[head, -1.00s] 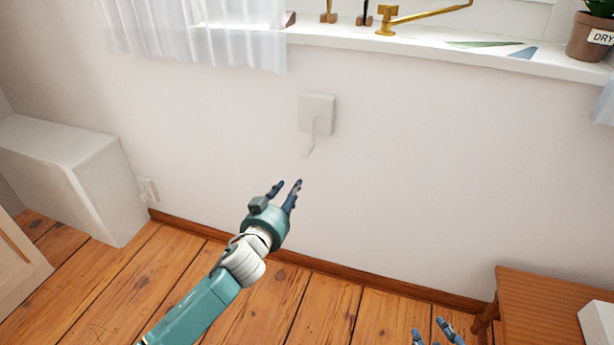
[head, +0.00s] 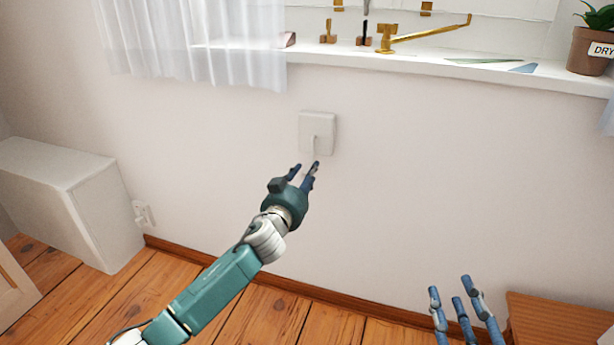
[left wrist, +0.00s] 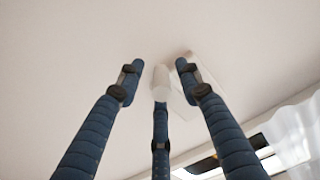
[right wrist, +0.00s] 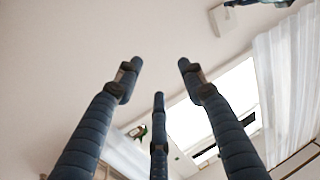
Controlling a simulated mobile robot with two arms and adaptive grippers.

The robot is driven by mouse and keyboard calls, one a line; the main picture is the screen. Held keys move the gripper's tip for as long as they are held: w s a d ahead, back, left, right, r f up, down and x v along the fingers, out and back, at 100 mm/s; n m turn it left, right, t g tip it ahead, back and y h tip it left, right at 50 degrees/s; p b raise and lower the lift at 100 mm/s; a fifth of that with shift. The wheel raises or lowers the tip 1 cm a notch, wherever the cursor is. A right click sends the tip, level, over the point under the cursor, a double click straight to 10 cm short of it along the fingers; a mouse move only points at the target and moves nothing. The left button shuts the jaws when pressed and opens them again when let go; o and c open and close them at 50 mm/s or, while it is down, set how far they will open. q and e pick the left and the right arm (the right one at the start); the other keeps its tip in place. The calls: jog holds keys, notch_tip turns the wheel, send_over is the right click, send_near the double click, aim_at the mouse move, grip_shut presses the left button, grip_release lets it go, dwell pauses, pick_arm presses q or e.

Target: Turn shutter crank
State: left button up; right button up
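The shutter crank is a pale square box (head: 318,124) on the wall below the windowsill, with a thin crank arm (head: 314,144) hanging down. My left gripper (head: 305,168) is just below it, with its fingertips close to the crank's lower end, which they partly hide. In the left wrist view the white crank handle (left wrist: 161,80) shows between the spread fingers (left wrist: 160,66). The fingers look open, and I cannot tell whether any touches it. My right gripper (head: 451,284) is open and empty, low at the right, away from the wall box. The right wrist view also shows the box (right wrist: 219,18).
The windowsill (head: 480,66) above holds brass fittings (head: 430,35) and a potted plant (head: 590,45). A sheer curtain (head: 190,45) hangs left of the crank. A white cabinet (head: 65,200) stands left; a wooden table (head: 560,320) is lower right. The wall around the crank is clear.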

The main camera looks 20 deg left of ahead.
pick_arm(q)
jog(key=shift+w, duration=0.3)
pick_arm(e)
jog(key=shift+r, duration=0.45)
pick_arm(q)
jog(key=shift+c, duration=0.2)
grip_shut()
